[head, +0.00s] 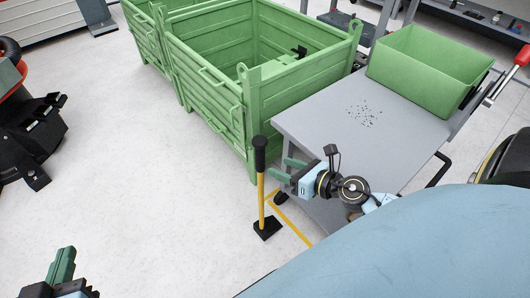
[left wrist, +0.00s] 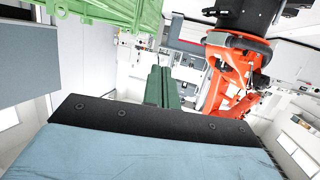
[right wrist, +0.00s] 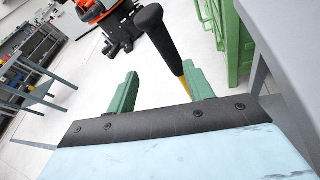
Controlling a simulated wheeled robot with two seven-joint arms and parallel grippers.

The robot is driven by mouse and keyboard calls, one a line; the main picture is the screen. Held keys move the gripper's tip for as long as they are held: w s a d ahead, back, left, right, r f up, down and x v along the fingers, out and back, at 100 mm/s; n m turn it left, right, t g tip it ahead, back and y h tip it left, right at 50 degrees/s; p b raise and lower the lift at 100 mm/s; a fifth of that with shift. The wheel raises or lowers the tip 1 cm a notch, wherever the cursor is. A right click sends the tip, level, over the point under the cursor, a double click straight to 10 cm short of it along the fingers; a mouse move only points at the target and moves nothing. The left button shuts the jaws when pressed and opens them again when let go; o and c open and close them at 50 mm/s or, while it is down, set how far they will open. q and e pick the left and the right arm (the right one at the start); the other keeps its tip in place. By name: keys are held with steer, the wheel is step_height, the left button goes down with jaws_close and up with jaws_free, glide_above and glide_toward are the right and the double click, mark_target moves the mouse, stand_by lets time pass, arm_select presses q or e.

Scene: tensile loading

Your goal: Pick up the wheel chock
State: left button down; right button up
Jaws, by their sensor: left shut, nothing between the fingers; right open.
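The wheel chock is a black foot (head: 266,229) on the floor with an upright yellow pole and a black grip (head: 260,154) on top. It stands beside the grey table, in front of the green crate. In the right wrist view the grip (right wrist: 150,20) and part of the pole show beyond the fingers, the pole close to the right-hand finger. My right gripper (head: 281,169) is open and empty, just right of the pole below the grip. My left gripper (head: 63,262) is shut and empty at the lower left, far from the chock; its closed fingers show in the left wrist view (left wrist: 160,85).
A green crate (head: 205,95) stands behind the chock. The grey table (head: 320,125), right of it, carries a green bin (head: 430,70) and scattered small dark bits. A dark machine (head: 30,135) is at the left. The floor between is clear.

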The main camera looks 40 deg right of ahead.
mark_target(264, 167)
steer(key=w+f+n+b, duration=0.1)
steer(key=w+f, duration=0.1)
steer(key=w, duration=0.1)
steer(key=w+a+f+n+b, duration=0.1)
steer(key=w+f, duration=0.2)
steer(key=w+a+f+n+g+b, duration=0.1)
steer(key=w+f, duration=0.1)
steer(key=w, duration=0.1)
steer(key=shift+w+f, duration=0.35)
steer(key=shift+w, duration=0.05)
arm_select(q)
step_height(264, 167, up, 12)
steer(key=s+d+t+h, duration=0.1)
steer(key=t+h, duration=0.2)
steer(key=t, duration=0.6)
steer(key=shift+s+d+b, duration=0.2)
steer(key=shift+d+b, duration=0.15)
steer(key=shift+b, duration=0.1)
arm_select(e)
steer(key=shift+w+a+f, duration=0.15)
steer(key=shift+w+f, duration=0.05)
steer(key=shift+w, duration=0.3)
arm_select(q)
steer(key=shift+r, duration=0.1)
arm_select(e)
jaws_close()
steer(key=shift+w+r, duration=0.1)
steer(key=shift+r, duration=0.1)
